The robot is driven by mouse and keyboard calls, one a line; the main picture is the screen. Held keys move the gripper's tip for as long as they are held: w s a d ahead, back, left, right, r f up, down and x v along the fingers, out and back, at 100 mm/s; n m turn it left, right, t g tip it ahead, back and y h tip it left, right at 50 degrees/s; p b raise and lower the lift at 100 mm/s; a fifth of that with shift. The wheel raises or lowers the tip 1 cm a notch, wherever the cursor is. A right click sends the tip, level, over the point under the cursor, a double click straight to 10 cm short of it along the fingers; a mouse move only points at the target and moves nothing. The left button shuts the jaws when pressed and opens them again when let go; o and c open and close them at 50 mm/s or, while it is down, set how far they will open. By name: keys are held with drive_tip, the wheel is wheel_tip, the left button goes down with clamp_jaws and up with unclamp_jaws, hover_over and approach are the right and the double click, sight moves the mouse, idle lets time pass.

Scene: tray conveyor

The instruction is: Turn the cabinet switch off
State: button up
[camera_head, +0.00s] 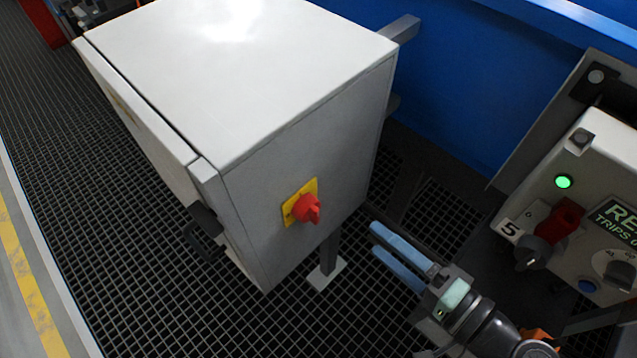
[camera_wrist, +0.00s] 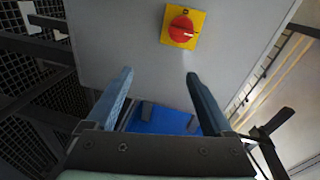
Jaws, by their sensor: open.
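The cabinet (camera_head: 240,80) is a light grey box on a stand. Its switch (camera_head: 306,208) is a red rotary knob on a yellow plate on the cabinet's right side. The switch also shows in the wrist view (camera_wrist: 182,29), ahead of the fingers near the top, with its white mark tilted. My gripper (camera_head: 378,240) has two blue fingers, spread apart and empty. It is to the right of the switch and lower in the picture, apart from it. In the wrist view the fingers (camera_wrist: 160,75) frame bare cabinet side, with the switch beyond their tips.
A control box (camera_head: 590,160) with a green light (camera_head: 563,182), a red part and black knobs stands at the right. A black door handle (camera_head: 205,222) sticks out at the cabinet's front. A blue wall (camera_head: 470,80) is behind. The grated floor (camera_head: 180,300) is clear at lower left.

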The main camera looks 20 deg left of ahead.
sight(318, 218)
drive_tip(key=s+r+y, duration=0.1)
drive_tip(key=s+y, duration=0.1)
drive_tip(key=s, duration=0.2)
drive_tip(key=shift+g, duration=0.3)
drive_tip(key=x, duration=1.2)
drive_tip(key=shift+a+r, duration=0.15)
drive_tip(key=shift+a, duration=0.2)
clamp_jaws()
